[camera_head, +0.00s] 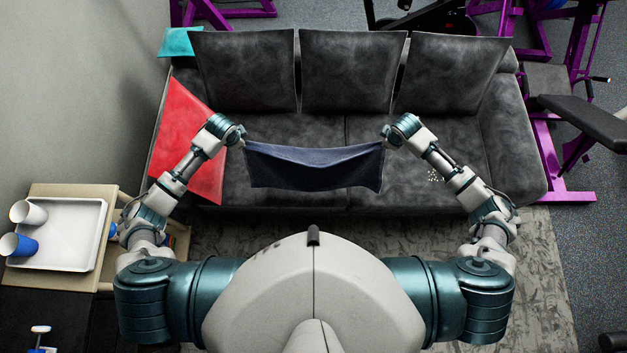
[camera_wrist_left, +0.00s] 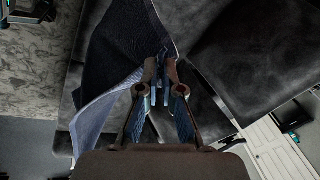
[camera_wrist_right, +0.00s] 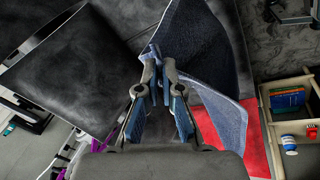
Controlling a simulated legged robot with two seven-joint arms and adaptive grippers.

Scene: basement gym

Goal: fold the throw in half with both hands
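The throw (camera_head: 314,168) is a dark blue cloth hanging between my two grippers in front of the grey sofa, sagging a little in the middle. My left gripper (camera_head: 243,138) is at its left upper corner. In the left wrist view, the fingertips (camera_wrist_left: 158,62) are closed on the edge of the throw (camera_wrist_left: 112,60). My right gripper (camera_head: 385,137) is at its right upper corner. In the right wrist view, the fingertips (camera_wrist_right: 155,58) are closed on the throw (camera_wrist_right: 205,50). The throw's back side is hidden in the head view.
The dark grey sofa (camera_head: 270,195) has several back cushions and a red cloth (camera_head: 185,130) over its left side. A teal cushion (camera_head: 180,41) is at the back left. A side table with a white tray (camera_head: 85,235) and cups stands at the left. Purple gym equipment (camera_head: 548,150) stands right.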

